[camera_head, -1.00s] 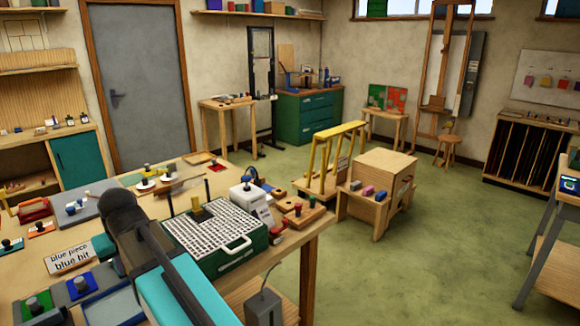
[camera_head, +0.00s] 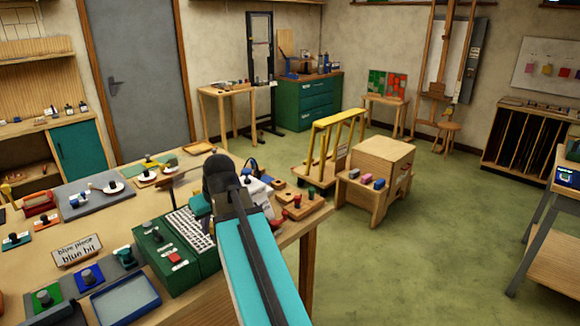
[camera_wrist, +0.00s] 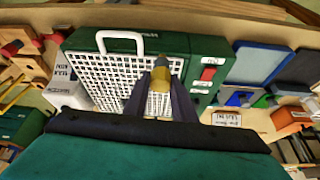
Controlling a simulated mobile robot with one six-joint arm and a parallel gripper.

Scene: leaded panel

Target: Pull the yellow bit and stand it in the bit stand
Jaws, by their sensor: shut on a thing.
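My gripper (camera_wrist: 162,92) shows in the wrist view with its two dark fingers closed around the yellow bit (camera_wrist: 161,74). The bit sits between the fingertips, over the white grid top of the green grinder (camera_wrist: 108,70). I cannot tell whether the bit is clear of the grinder. In the head view my arm hides the gripper and the bit; part of the green grinder (camera_head: 160,240) shows left of the arm. A wooden block with several coloured knobs (camera_head: 305,208), perhaps the bit stand, is right of the arm near the bench's edge.
A card reading "blue piece blue bit" (camera_head: 77,250) stands on the bench at left. A blue tray (camera_head: 122,300) lies in front of the grinder. A small wooden cabinet (camera_head: 380,165) stands on the floor beyond the bench. Open green floor lies to the right.

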